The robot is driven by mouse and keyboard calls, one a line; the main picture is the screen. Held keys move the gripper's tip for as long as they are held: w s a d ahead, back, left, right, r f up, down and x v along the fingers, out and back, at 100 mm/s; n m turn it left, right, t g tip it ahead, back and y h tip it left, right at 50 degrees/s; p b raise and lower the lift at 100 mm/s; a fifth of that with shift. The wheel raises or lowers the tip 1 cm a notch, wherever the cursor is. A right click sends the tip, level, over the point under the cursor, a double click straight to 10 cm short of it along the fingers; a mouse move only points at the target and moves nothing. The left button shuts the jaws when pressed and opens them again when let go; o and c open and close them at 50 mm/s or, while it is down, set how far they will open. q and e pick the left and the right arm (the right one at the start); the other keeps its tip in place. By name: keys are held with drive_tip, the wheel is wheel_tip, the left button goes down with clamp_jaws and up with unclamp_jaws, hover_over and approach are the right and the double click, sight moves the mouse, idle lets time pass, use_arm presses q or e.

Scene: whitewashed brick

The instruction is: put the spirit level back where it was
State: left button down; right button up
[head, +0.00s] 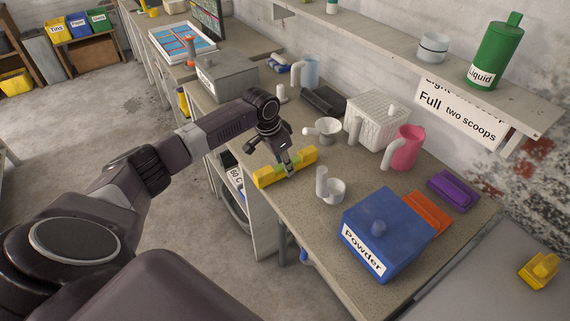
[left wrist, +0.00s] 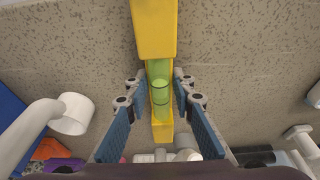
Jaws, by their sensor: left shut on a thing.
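The spirit level (head: 303,159) is a yellow bar with a green vial at its middle. It is at the front edge of the speckled worktop (head: 330,225) in the head view. My left gripper (head: 287,168) comes down from above and is shut on the level around its middle. In the left wrist view the level (left wrist: 154,28) runs away between the two fingers, with the green vial between the fingertips. I cannot tell whether its underside touches the worktop. My right gripper is not in view.
Near the level are a small white scoop (head: 332,190) and a white funnel-like cup (head: 326,129). A blue Powder box (head: 385,225), pink jug (head: 405,150), white basket (head: 378,118) and grey box (head: 228,75) stand on the worktop. A shelf (head: 390,42) overhangs its back.

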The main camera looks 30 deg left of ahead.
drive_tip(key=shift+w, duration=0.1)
use_arm(q)
drive_tip(key=shift+f, duration=0.1)
drive_tip(key=c, duration=1.7)
unclamp_jaws()
drive_tip(key=shift+o, duration=0.2)
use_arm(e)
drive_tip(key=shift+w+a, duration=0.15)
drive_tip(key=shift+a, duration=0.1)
use_arm(q)
drive_tip(key=b+v, duration=0.1)
drive_tip(key=v, duration=1)
drive_tip(key=shift+r+b, duration=0.3)
drive_tip(key=shift+b, duration=0.1)
drive_tip(key=shift+s+r, duration=0.15)
drive_tip(key=shift+r, duration=0.2)
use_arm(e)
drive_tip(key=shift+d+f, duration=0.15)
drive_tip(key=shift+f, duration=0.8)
